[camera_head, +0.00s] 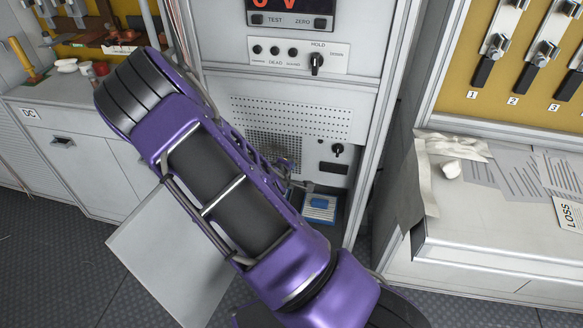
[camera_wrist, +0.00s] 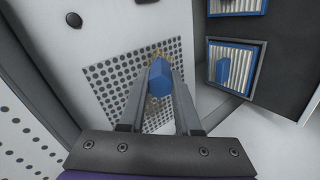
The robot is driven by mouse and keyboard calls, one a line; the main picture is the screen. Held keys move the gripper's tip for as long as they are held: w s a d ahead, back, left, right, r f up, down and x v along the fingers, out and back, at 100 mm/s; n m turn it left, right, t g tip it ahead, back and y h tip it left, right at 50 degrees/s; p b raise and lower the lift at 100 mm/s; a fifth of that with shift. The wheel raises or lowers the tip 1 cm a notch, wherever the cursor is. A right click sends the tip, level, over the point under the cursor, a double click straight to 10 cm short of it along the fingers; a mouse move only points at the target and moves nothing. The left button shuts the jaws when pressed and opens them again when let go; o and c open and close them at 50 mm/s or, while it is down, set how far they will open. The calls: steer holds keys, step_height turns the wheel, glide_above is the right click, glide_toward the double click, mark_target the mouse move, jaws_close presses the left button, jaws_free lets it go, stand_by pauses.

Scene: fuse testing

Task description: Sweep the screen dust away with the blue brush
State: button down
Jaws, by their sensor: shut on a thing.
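My gripper (camera_wrist: 158,78) is shut on the blue brush (camera_wrist: 160,80), which sits between its two fingers in the wrist view. The brush points away from me at the perforated screen (camera_wrist: 112,82), with yellowish bristles at its far end. I cannot tell whether the bristles touch the screen. In the head view, the screen (camera_head: 262,143) is a dark mesh patch on the white cabinet, partly hidden behind my purple arm. The gripper and brush are mostly hidden there too. I cannot make out the dust clearly.
Blue-framed pleated filters (camera_wrist: 245,58) lie right of the screen; one (camera_head: 320,208) shows low in the cabinet. A pale open panel (camera_head: 170,262) stands below my arm. A white bench (camera_head: 480,240) with papers is at right, and a drawer cabinet (camera_head: 75,150) at left.

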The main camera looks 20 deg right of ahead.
steer(key=shift+w+a+r+p, duration=1.1)
steer(key=shift+w+a, duration=3.1)
steer(key=shift+a, duration=1.5)
steer(key=shift+s+d+f, duration=0.1)
steer(key=shift+s+d, duration=1.4)
steer(key=shift+d, duration=0.55)
steer(key=shift+s+d+f, duration=0.1)
steer(key=shift+s+d, duration=1.45)
steer(key=shift+d, duration=0.5)
steer(key=shift+s+d+f, duration=0.1)
steer(key=shift+s+d, duration=1.4)
steer(key=shift+d, duration=0.55)
steer(key=shift+r+p, duration=0.75)
steer(key=shift+r, duration=0.25)
steer(key=w+a, duration=0.6)
steer(key=a, duration=0.3)
steer(key=shift+w+a, duration=0.25)
steer(key=shift+w, duration=0.15)
